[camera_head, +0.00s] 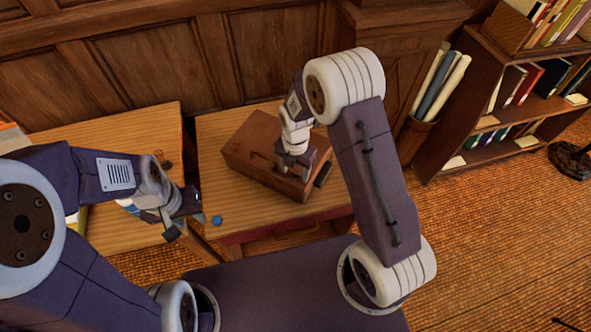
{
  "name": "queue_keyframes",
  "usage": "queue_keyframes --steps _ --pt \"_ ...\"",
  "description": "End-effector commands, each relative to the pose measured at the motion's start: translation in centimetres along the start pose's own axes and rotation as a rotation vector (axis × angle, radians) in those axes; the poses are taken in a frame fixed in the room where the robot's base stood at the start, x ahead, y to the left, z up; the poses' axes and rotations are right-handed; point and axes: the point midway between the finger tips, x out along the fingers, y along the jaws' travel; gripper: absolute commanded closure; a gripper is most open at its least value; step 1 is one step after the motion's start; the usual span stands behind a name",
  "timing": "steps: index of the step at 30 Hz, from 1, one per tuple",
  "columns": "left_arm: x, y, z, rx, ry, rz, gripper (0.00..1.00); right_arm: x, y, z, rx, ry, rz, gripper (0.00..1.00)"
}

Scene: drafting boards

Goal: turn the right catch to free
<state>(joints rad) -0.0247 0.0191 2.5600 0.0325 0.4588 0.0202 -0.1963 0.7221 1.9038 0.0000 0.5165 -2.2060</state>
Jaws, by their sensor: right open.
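A brown wooden case (245,139) lies closed on the right-hand table, set at an angle. My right gripper (294,171) points down at the case's front right part and is open. It covers that part, so I cannot make out the right catch or its position. Whether the fingers touch the case is unclear. A small dark piece (323,174) shows at the case's right end. My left gripper (184,217) is over the front right of the left-hand table, away from the case; its finger gap is not clear.
The left-hand table (110,134) and right-hand table (215,133) stand against panelled wall with a narrow gap between. A small blue ball-like thing (216,220) shows beside my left gripper. Rolled papers (440,85) and a bookshelf (465,125) stand at right.

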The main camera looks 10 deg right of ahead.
Motion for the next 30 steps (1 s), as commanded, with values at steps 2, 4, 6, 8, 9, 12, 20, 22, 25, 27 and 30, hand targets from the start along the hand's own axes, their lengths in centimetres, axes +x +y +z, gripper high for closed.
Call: queue_keyframes --steps 2,4,6,8,9,12,20,22,25,27,30 --pt "0.0 0.0 0.0 0.000 0.000 0.000 0.62 0.0 0.0 0.0 0.000 0.000 0.000 0.44" --pt "0.0 0.0 0.0 0.000 0.000 0.000 0.62 0.0 0.0 0.0 0.000 0.000 0.000 0.49" --pt "0.0 0.0 0.0 0.000 0.000 0.000 0.62 0.0 0.0 0.0 0.000 0.000 0.000 0.69" --pt "0.0 0.0 0.0 0.000 0.000 0.000 0.62 -0.1 0.0 0.0 0.000 0.000 0.000 0.85" --pt "0.0 0.0 0.0 0.000 0.000 0.000 0.62 -0.1 0.0 0.0 0.000 0.000 0.000 0.96" --pt "0.0 0.0 0.0 0.000 0.000 0.000 0.62 -0.1 0.0 0.0 0.001 0.000 0.001 1.00" --pt "-0.3 0.0 0.0 0.000 0.000 0.000 0.62 -0.1 0.0 0.0 0.051 0.000 0.000 1.00" --pt "-0.4 0.0 -0.1 0.000 0.000 0.000 0.62 -0.2 0.0 0.0 0.086 0.000 0.001 1.00" --pt "-0.7 0.0 -0.1 0.000 0.000 0.000 0.62 -0.2 0.1 0.0 0.153 -0.001 0.001 1.00" --pt "-1.0 0.0 -0.1 0.000 0.000 0.000 0.62 -0.3 0.1 0.0 0.211 -0.001 0.002 1.00" --pt "-1.3 0.0 -0.1 0.000 0.000 0.000 0.62 -0.3 0.0 0.0 0.303 0.000 0.001 1.00"
